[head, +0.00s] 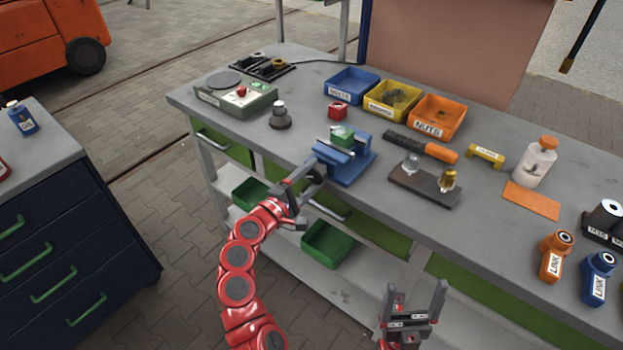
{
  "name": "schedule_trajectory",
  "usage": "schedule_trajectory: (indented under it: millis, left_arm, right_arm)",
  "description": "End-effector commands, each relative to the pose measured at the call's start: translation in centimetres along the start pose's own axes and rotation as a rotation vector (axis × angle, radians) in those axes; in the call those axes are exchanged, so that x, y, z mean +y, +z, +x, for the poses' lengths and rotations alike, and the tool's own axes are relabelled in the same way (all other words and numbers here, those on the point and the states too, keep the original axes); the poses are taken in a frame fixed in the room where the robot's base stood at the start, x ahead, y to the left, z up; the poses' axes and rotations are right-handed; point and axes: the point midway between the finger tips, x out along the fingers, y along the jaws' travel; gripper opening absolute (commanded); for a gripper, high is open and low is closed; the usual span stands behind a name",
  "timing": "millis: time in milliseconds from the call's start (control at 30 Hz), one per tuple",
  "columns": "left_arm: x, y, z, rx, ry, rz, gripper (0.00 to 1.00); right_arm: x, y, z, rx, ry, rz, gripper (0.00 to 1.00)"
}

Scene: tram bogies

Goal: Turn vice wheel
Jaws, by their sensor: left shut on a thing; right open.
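The blue vice (354,169) stands near the front edge of the workbench, with a green block (342,135) at its top. The vice wheel (317,169) is a dark part at the vice's front left, partly hidden by my gripper. My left gripper (306,178) reaches it from the front on the red arm and is shut on it; the exact contact is small and hard to see. My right gripper (420,300) is open and empty, low in front of the bench and away from the vice.
On the bench (290,150), a dark stand (425,185) and an orange-handled tool (420,146) lie right of the vice. Green bins (327,243) sit on the lower shelf.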

Motion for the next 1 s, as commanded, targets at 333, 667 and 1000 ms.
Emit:
schedule_trajectory:
  millis: [333,667,1000]
  left_arm:
    - [-0.1,0.0,0.0,0.000,-0.003,0.002,0.10]
    - [-0.1,0.0,0.0,-0.001,-0.002,0.001,0.96]
    - [-0.1,0.0,-1.7,-0.002,0.000,0.000,0.96]
  right_arm:
    - [0.0,0.0,0.0,0.000,0.000,0.000,0.86]
    - [0.0,0.0,0.0,0.000,0.000,0.000,0.86]
    - [0.0,0.1,-0.4,0.000,0.000,0.000,0.86]
